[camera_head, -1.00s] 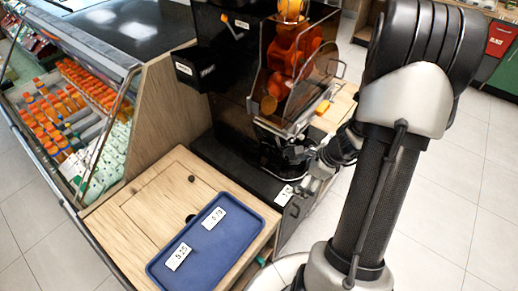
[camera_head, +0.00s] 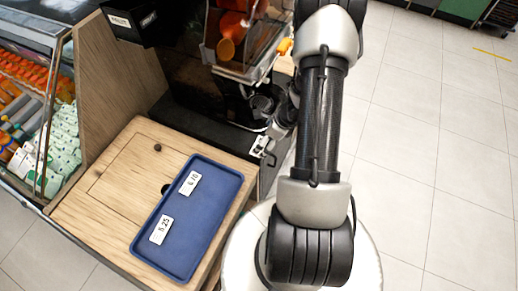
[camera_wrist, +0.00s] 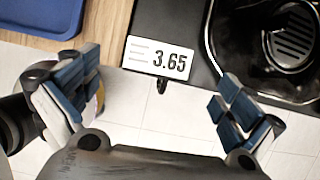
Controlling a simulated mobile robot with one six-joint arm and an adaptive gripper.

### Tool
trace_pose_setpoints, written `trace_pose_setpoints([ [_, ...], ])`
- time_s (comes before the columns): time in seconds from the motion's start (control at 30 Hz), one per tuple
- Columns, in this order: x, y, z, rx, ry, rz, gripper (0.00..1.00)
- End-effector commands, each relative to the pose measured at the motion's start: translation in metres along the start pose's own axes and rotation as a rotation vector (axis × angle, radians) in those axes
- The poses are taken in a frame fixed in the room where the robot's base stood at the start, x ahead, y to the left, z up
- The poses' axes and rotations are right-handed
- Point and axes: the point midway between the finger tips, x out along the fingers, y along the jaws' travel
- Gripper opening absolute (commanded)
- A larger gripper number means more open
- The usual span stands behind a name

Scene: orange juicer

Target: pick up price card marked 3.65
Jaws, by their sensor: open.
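The price card marked 3.65 (camera_wrist: 159,57) is white with black digits. In the wrist view it lies at the front edge of a black surface, ahead of my gripper and between its fingers. My gripper (camera_wrist: 150,103) is open and empty, with one blue-padded finger at each side, apart from the card.
A blue tray (camera_head: 207,228) with two other price cards, (camera_head: 190,183) and (camera_head: 161,230), lies on the wooden counter (camera_head: 121,157). The black juicer (camera_head: 187,65) stands behind. A black drip basin (camera_wrist: 221,54) is right of the card. Tiled floor at right is clear.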

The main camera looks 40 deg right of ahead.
Motion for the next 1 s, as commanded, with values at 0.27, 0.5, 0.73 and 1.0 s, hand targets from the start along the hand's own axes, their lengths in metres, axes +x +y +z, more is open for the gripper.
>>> trace_pose_setpoints([
  [0.27, 0.039, 0.002, 0.002, -0.001, 0.0, 0.002, 1.0],
  [0.5, 0.052, 0.001, 0.002, -0.001, 0.0, 0.0, 1.0],
  [0.73, 0.051, 0.001, 0.003, -0.001, 0.0, 0.0, 0.95],
  [1.0, 0.051, 0.001, 0.003, 0.0, 0.0, 0.0, 0.77],
])
